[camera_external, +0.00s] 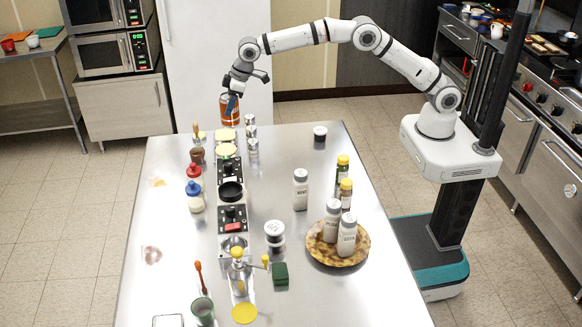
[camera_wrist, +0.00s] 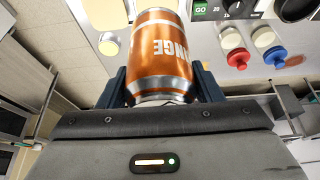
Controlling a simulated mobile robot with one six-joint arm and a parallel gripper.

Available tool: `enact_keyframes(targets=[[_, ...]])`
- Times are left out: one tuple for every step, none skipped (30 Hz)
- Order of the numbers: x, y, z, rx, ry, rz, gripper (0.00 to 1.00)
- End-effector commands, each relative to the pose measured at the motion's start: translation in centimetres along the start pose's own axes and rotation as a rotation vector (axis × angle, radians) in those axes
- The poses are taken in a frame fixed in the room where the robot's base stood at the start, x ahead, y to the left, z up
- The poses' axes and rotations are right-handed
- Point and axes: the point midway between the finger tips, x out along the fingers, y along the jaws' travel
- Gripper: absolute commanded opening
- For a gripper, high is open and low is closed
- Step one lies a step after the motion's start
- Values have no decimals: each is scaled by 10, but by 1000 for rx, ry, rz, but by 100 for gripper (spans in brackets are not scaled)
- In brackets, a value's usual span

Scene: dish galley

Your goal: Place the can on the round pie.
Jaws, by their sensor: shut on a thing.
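My gripper (camera_external: 231,100) is shut on the orange can (camera_external: 229,115), at the far left end of the steel table. The can appears to be held above the tabletop. In the wrist view the can (camera_wrist: 160,55) sits between my two dark blue fingers, its lettering upside down. A round, mottled brown and yellow disc (camera_external: 319,252) at the table's right side looks like the pie. Two white shakers (camera_external: 347,238) with grey caps stand on it. My gripper is far from this disc.
The steel table (camera_external: 387,290) holds a middle row of black devices (camera_external: 232,219), red and blue capped bottles (camera_external: 195,197), and a lone white shaker (camera_external: 300,190). Yellow-capped bottles (camera_external: 342,175) stand behind the disc. The table's far right area is mostly clear.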

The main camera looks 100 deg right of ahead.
Motion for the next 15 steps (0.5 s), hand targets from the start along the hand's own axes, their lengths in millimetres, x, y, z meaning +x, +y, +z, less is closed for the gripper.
enact_keyframes(targets=[[6, 2, 3, 1, -4, 0, 25], [10, 2, 5, 2, -4, 0, 25], [17, 2, 8, 2, -6, 0, 25], [23, 2, 11, 1, -5, 0, 25], [28, 2, 13, 1, -6, 0, 25], [35, 2, 15, 1, -5, 0, 25], [39, 2, 17, 1, -4, 0, 25], [42, 2, 18, 1, -3, 0, 25], [47, 2, 20, 1, -3, 0, 25], [50, 2, 21, 1, -3, 0, 25], [52, 2, 22, 1, -2, 0, 25], [54, 2, 23, 1, -1, 0, 25], [56, 2, 24, 1, -1, 0, 25], [58, 2, 25, 1, -2, 0, 25], [62, 2, 26, 1, -2, 0, 25]])
